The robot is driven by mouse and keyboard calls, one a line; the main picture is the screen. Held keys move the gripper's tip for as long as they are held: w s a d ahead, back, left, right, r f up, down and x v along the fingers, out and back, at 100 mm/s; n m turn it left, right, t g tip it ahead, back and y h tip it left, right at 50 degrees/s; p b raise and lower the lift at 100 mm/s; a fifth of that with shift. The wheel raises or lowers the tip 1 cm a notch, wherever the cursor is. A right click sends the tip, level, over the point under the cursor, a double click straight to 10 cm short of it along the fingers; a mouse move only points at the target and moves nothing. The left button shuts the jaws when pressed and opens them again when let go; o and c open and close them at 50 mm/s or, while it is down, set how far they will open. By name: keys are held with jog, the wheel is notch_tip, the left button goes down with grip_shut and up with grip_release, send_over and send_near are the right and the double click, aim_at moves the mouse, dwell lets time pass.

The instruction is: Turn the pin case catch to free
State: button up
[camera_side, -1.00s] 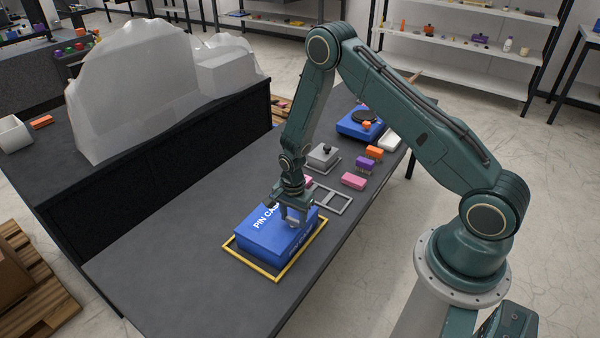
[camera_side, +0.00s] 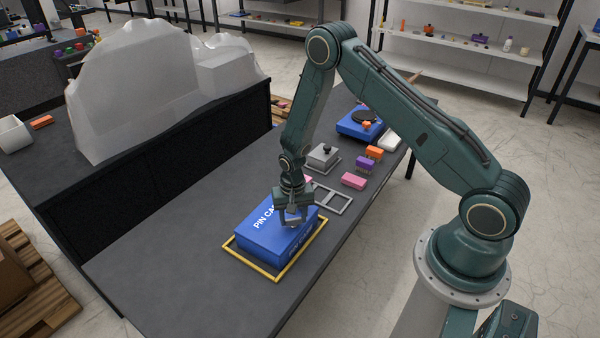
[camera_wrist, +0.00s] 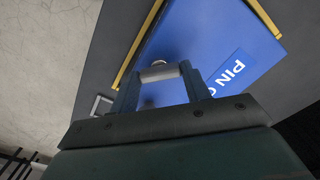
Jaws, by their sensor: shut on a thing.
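The blue pin case (camera_side: 266,241) lies closed on the dark bench inside a yellow frame (camera_side: 282,278), with white lettering on its lid and front. It also fills much of the wrist view (camera_wrist: 188,50). My gripper (camera_side: 292,221) points down at the right end of the lid. In the wrist view its fingers (camera_wrist: 160,74) are shut on a grey catch (camera_wrist: 159,73), a short bar held between the fingertips. A small round light part (camera_wrist: 158,62) shows just beyond it. My fingers hide part of the catch, so I cannot tell its setting.
A grey two-opening frame (camera_side: 332,199), a grey block with a black knob (camera_side: 323,156), and pink (camera_side: 353,181), purple (camera_side: 364,164) and orange blocks (camera_side: 374,152) lie behind the case. A blue device (camera_side: 360,124) stands farther back. The bench's near left is clear.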

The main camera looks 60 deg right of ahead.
aim_at(293, 219)
jog(key=n, duration=0.4)
jog(key=shift+n, duration=0.4)
jog(key=n, duration=0.4)
jog(key=shift+n, duration=0.3)
jog(key=o, duration=1)
jog(key=shift+r, duration=0.15)
notch_tip(293, 219, up, 14)
jog(key=shift+f, duration=0.25)
jog(key=shift+r, duration=0.15)
